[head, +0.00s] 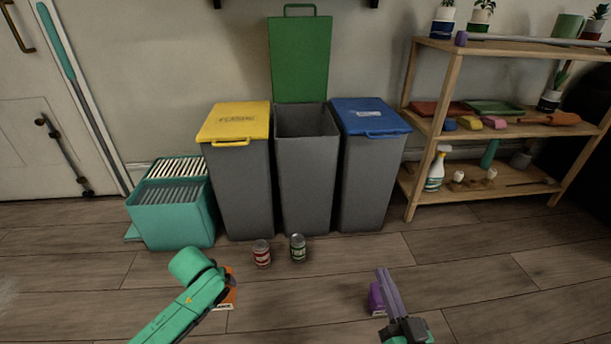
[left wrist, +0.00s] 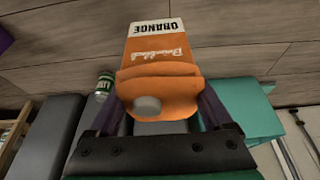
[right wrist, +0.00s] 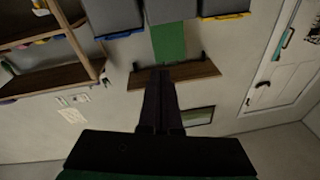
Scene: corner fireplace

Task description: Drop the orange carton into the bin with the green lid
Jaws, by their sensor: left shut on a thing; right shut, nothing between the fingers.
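The orange carton (left wrist: 158,75) is held between the fingers of my left gripper (left wrist: 162,108) in the left wrist view. In the head view only a sliver of the carton (head: 229,290) shows behind my left arm, which hides the left fingers. The bin with the green lid (head: 306,165) stands in the middle of three grey bins. Its green lid (head: 299,58) is up against the wall and its mouth is open. The carton is in front of the bins, left of the green-lidded one. My right gripper (head: 383,275) is shut and empty, at the lower right.
A yellow-lidded bin (head: 240,185) and a blue-lidded bin (head: 370,175) flank it, both closed. A red can (head: 261,254) and a green can (head: 298,248) stand before them. A purple box (head: 376,299) is by my right gripper. A teal crate (head: 172,215) is left, a wooden shelf (head: 430,120) right.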

